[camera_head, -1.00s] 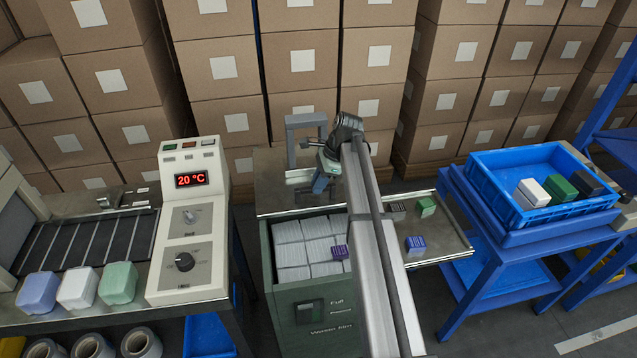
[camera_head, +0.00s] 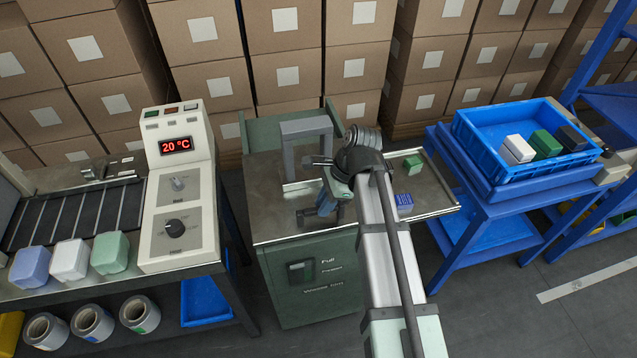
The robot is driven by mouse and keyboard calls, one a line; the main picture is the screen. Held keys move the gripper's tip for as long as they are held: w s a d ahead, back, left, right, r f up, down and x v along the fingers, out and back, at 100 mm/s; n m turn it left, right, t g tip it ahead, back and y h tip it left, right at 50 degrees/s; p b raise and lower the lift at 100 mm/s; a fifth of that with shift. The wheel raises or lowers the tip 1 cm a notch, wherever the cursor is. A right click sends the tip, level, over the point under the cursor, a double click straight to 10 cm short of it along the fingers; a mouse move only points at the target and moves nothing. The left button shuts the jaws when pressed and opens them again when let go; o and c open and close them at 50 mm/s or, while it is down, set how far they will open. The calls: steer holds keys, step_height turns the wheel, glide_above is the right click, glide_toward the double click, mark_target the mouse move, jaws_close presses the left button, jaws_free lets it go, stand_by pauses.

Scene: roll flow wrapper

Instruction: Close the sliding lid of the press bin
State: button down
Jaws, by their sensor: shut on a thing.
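The press bin (camera_head: 318,295) is a green cabinet with a dark front panel and white lettering. Its grey metal sliding lid (camera_head: 268,205) lies over the top, reaching the front edge. The white packets inside are hidden beneath it. A grey arch-shaped frame (camera_head: 306,128) stands on the lid towards the back. My gripper (camera_head: 318,207) is low over the front part of the lid, shut on what looks like the lid's dark handle (camera_head: 304,215). My wrist partly hides the grip. My forearm covers the bin's right front.
A side shelf right of the bin holds a green block (camera_head: 413,164) and a purple block (camera_head: 404,202). A blue crate (camera_head: 480,150) with several blocks stands farther right. A control box (camera_head: 180,220) stands left. Stacked cartons (camera_head: 290,75) fill the back.

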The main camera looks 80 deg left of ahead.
steer(key=shift+d, duration=1.25)
steer(key=c, duration=1)
jaws_free()
steer(key=shift+c, duration=0.2)
steer(key=shift+w+a+r, duration=0.1)
steer(key=shift+w+r, duration=0.1)
steer(key=shift+r, duration=0.35)
steer(key=v, duration=1.2)
steer(key=shift+r, duration=0.35)
steer(key=shift+w+f, duration=0.1)
